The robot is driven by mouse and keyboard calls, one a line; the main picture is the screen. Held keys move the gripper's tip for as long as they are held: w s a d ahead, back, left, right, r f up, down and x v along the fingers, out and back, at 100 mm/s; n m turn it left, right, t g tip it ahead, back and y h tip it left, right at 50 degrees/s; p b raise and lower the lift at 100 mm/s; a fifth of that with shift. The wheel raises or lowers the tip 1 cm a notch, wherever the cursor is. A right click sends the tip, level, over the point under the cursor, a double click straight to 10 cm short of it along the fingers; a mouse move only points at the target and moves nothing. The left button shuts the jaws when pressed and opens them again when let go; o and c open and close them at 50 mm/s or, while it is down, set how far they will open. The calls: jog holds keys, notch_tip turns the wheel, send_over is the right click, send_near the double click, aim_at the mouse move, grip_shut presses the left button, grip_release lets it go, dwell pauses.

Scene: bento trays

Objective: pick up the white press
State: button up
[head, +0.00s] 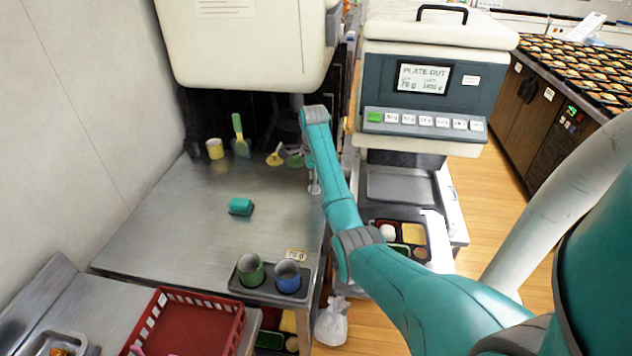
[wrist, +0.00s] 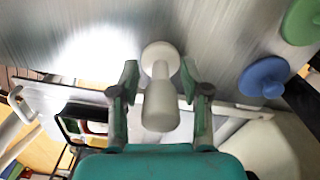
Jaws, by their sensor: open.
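The white press (wrist: 160,105), with a round disc at one end and a thick handle, stands on the steel counter in the wrist view. My gripper (wrist: 160,72) is open, with one finger on each side of the press handle. Small gaps show between the handle and the fingers. In the head view my gripper (head: 313,178) is low at the counter's right edge, where the press is mostly hidden behind it.
A green disc-shaped tool (wrist: 303,20) and a blue one (wrist: 264,77) lie to the right in the wrist view. A teal block (head: 240,206) is on the counter (head: 180,225). Green (head: 250,270) and blue (head: 287,275) cups stand in front. The counter's middle is mostly clear.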

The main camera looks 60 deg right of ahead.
jog(key=shift+f, duration=0.2)
grip_shut()
